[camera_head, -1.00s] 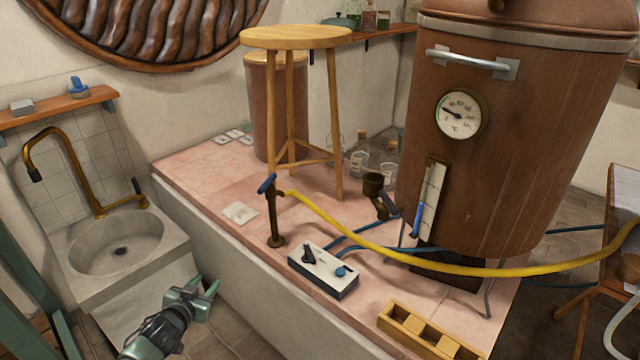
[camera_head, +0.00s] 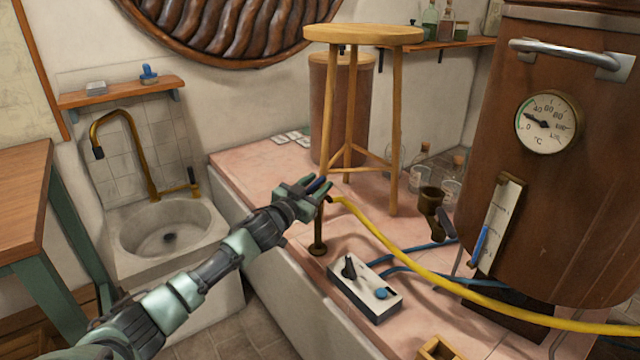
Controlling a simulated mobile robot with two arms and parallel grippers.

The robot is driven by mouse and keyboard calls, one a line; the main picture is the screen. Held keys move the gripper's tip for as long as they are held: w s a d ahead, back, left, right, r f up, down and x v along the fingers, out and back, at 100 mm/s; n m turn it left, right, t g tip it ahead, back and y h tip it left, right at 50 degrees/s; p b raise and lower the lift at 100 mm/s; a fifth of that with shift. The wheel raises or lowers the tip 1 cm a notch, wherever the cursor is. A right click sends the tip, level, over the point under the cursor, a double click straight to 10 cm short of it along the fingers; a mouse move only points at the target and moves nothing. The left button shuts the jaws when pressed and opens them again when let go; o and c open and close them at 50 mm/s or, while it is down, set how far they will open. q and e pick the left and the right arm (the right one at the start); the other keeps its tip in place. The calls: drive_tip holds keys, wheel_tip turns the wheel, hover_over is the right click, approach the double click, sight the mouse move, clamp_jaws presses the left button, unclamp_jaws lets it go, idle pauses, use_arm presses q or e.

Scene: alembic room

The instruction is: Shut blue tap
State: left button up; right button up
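The blue tap handle (camera_head: 318,184) tops a thin dark brass standpipe (camera_head: 319,230) on the pink tiled ledge. A yellow hose runs off to the right from just beside it. My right gripper is not in view.
A wooden stool (camera_head: 362,36) stands just behind the tap. A switch box (camera_head: 365,292) sits in front of it, and the yellow hose (camera_head: 400,255) sags towards the large copper boiler (camera_head: 560,190). A stone sink (camera_head: 125,238) is at the left.

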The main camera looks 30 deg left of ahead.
use_arm(q)
drive_tip(key=shift+w, duration=0.65)
clamp_jaws()
